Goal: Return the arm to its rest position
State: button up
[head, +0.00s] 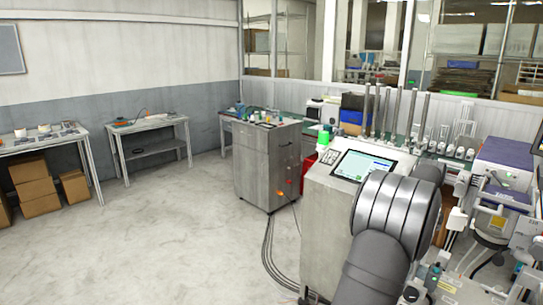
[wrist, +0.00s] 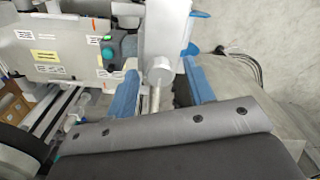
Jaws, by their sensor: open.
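In the wrist view, my gripper (wrist: 160,72) shows as two blue fingers standing well apart beyond a grey housing with dark screws. The fingers are open. A grey metal cylinder on a thin rod (wrist: 160,75) shows in the gap between them; I cannot tell how deep it lies, and nothing is seen clamped. In the head view, my grey arm rises in the right foreground in front of the machines, and its gripper end is hidden. No film reel can be made out in either view.
A metal cabinet with a touchscreen (head: 363,166) stands close to my arm. A second grey cabinet (head: 267,168) is further left. A purple-topped machine (head: 505,160) crowds the right. Tables with boxes (head: 38,198) line the left wall. The floor (head: 170,240) at left is clear; cables lie near the cabinets.

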jog(key=m, duration=0.4)
jog(key=shift+m, duration=2.5)
